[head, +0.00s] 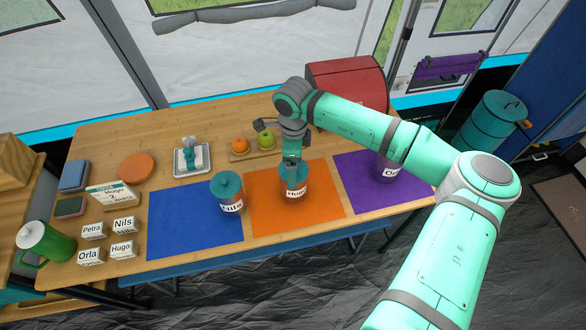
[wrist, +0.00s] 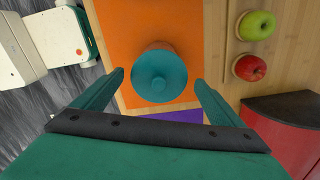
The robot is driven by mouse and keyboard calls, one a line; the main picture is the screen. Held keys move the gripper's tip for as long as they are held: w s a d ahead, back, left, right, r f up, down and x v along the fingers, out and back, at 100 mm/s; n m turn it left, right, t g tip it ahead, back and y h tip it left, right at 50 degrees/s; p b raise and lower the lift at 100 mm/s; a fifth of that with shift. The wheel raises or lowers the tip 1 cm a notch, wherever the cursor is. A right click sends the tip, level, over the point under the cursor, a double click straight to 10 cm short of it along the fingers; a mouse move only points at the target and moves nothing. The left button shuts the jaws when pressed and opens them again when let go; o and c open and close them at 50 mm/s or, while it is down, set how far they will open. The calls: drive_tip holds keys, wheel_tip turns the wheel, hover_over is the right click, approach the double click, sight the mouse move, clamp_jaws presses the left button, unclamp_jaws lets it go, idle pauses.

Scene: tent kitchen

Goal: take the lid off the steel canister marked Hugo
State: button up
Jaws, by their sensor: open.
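The steel canister marked Hugo (head: 295,194) stands upright on the orange mat (head: 266,217). In the wrist view my gripper (wrist: 159,78) is open, with one finger on each side of the lid and gaps between. I cannot tell the fingertips' height against the lid.
A canister marked Nils (head: 229,192) with a teal lid stands on the blue mat (head: 180,225). Another canister (head: 389,171) is on the purple mat (head: 405,199), partly behind my arm. Fruit (head: 266,139) and a red box (head: 345,82) are behind. Name blocks (head: 123,250) lie at left.

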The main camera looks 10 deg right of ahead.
drive_tip(key=shift+a, duration=0.1)
drive_tip(key=c, duration=1.4)
drive_tip(key=shift+s+d, duration=0.15)
drive_tip(key=shift+d, duration=0.1)
